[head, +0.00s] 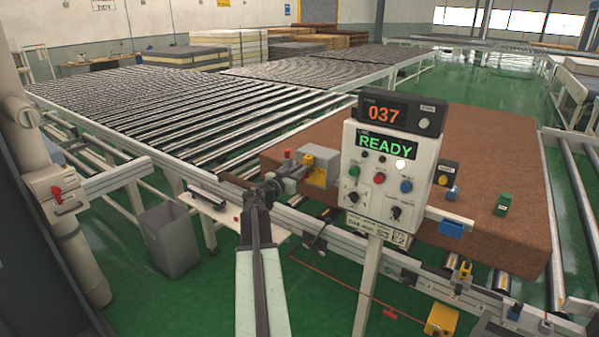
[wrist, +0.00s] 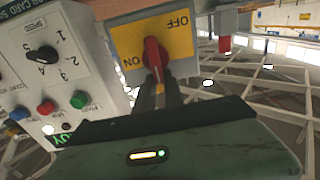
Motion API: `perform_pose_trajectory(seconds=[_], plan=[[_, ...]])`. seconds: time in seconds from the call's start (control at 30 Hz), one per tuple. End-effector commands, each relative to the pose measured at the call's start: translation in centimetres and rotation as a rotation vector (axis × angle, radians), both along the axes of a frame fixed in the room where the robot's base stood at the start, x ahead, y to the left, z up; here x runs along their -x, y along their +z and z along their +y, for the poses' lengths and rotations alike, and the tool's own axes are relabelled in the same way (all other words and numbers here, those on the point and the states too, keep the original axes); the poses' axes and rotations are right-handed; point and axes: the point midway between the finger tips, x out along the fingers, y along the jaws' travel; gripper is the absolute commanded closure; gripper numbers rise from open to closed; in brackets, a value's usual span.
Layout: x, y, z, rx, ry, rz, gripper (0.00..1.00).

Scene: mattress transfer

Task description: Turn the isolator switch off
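The isolator switch has a red handle (wrist: 154,56) on a yellow plate (wrist: 183,45) fixed to a grey box. ON and OFF are printed on the plate and appear upside down in the wrist view. The handle runs nearly straight up and down there, its lower end at my fingertips. In the head view the isolator box (head: 320,164) stands just left of the control panel. My gripper (wrist: 161,88) is right at the handle, its dark fingers close together; whether they press on it is unclear. In the head view my gripper (head: 268,188) is beside the box, its fingertips hard to make out.
The control panel (head: 388,180) shows READY and 037 and stands close to the isolator. A brown mattress (head: 490,160) lies behind it on rollers. A grey bin (head: 170,240) stands left. Another red lever (head: 57,194) is on a post at far left.

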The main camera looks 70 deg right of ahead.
Motion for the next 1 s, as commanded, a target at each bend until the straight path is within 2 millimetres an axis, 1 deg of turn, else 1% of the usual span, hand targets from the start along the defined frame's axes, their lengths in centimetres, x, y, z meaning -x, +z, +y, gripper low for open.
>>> perform_pose_trajectory(seconds=[0.13, 0.17, 0.47, 0.67, 1.0], plan=[[0.1, -0.2, 0.1, -0.004, -0.003, -0.007, 1.00], [0.0, -0.2, 0.5, -0.004, -0.001, -0.007, 1.00], [-0.1, -0.4, 0.2, -0.017, -0.003, 0.039, 1.00], [-0.5, -0.5, 0.1, -0.047, -0.004, 0.153, 1.00], [-1.3, -0.8, -0.1, -0.127, -0.005, 0.454, 1.00]])
